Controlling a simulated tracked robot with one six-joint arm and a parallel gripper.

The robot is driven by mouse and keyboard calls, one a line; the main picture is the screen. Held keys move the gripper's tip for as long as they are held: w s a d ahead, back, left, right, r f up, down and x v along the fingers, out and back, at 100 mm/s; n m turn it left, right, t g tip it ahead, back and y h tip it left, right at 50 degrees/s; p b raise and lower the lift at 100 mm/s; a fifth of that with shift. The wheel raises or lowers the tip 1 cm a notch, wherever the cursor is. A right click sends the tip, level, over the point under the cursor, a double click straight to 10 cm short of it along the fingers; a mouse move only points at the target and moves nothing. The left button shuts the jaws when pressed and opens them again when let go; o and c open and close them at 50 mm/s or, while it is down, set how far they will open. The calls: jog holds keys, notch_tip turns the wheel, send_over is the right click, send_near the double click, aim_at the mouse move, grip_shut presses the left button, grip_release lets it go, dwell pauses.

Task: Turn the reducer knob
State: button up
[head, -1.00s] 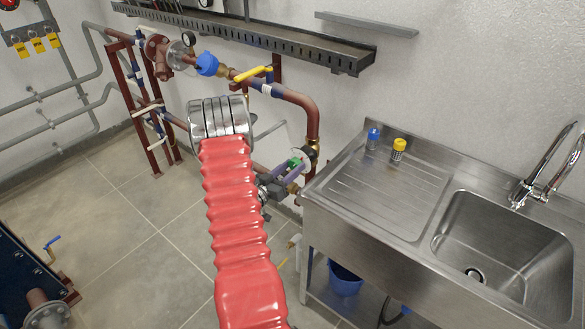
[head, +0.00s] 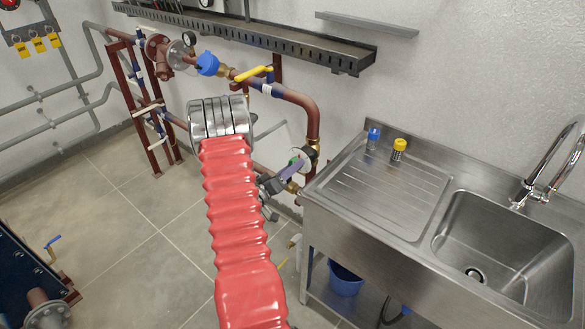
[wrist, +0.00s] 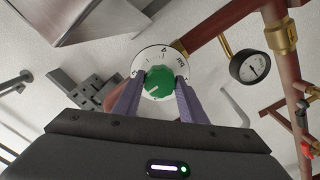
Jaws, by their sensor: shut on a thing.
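The reducer knob (wrist: 160,83) is green and round, with a white marked dial (wrist: 177,58) behind it in the wrist view. My gripper (wrist: 157,88) has its two purple fingers on either side of the knob and is shut on it. In the head view my gripper (head: 294,168) reaches from the red-sleeved arm to the knob on the pipe below the bend. There the knob is mostly hidden by the fingers, with only a little green showing.
A steel sink unit (head: 400,220) stands close to the right of my gripper. A yellow-handled valve (head: 254,74) sits on the brown pipe (head: 300,100) above. A pressure gauge (wrist: 250,67) shows right of the knob in the wrist view. The tiled floor at left is mostly clear.

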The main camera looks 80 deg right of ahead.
jog(key=shift+a+f, duration=0.15)
jog(key=o, duration=1.1)
jog(key=v, duration=1.3)
jog(key=shift+w+a, duration=0.2)
jog(key=shift+a, duration=0.1)
